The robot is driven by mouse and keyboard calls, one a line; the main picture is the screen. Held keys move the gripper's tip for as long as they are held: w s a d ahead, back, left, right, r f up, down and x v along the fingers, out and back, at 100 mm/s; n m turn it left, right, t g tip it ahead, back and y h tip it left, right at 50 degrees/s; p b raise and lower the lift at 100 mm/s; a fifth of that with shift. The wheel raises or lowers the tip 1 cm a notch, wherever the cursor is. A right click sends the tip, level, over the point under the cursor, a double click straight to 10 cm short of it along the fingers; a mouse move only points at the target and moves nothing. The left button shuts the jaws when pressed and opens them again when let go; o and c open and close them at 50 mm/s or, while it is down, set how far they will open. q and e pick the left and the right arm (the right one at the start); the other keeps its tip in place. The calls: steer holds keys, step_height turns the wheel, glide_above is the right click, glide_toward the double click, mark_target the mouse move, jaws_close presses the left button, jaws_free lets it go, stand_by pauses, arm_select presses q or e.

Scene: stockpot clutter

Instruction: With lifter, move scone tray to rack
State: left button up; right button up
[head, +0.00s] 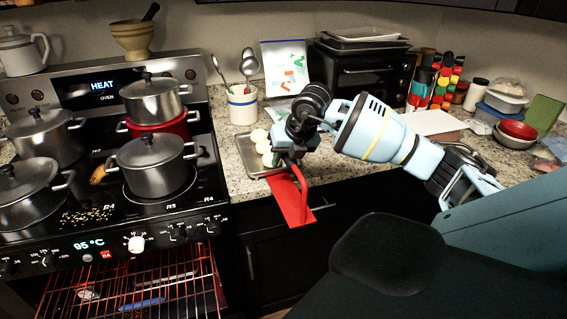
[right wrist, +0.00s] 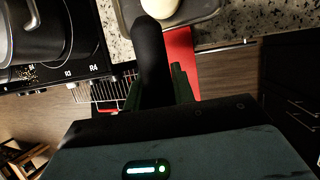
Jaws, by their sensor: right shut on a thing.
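The scone tray (head: 250,167) is a grey metal tray on the counter right of the stove, holding several pale round scones (head: 264,146). Its edge (right wrist: 207,12) shows at the top of the right wrist view, with one scone. The red lifter (head: 293,208) is at the counter's front edge, its flat part hanging in front of the cabinet. My right gripper (head: 289,150) is shut on the lifter's dark handle (right wrist: 150,60), close to the tray. I cannot tell whether the lifter touches the tray. The oven rack (head: 130,292) shows below the stove's control panel. My left gripper is out of view.
Several pots, among them a steel one (head: 150,165), stand on the stove. A utensil crock (head: 243,104) stands behind the tray. A toaster oven (head: 365,75), a white board (head: 430,122) and bowls (head: 517,132) are farther right. Bare counter lies right of the gripper.

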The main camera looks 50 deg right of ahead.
steer(key=shift+w+d+b, duration=0.25)
steer(key=shift+w+d, duration=0.15)
steer(key=shift+w, duration=0.4)
steer(key=shift+w+d+b, duration=0.25)
steer(key=shift+w+d, duration=0.15)
steer(key=shift+w, duration=0.4)
steer(key=shift+w+d+b, duration=0.35)
steer(key=shift+w+d, duration=0.45)
steer(key=shift+w, duration=0.8)
steer(key=shift+w+d+b, duration=0.4)
steer(key=shift+w+d, duration=0.45)
steer(key=shift+w, duration=0.7)
steer(key=shift+w+d+b, duration=0.35)
steer(key=shift+w+d, duration=0.45)
steer(key=shift+w, duration=0.8)
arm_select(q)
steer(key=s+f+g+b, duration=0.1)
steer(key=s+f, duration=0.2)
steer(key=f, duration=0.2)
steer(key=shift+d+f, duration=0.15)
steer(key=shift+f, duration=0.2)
arm_select(e)
steer(key=shift+w+d, duration=0.4)
steer(key=shift+w, duration=0.35)
steer(key=shift+w+d, duration=0.35)
steer(key=shift+w, duration=0.35)
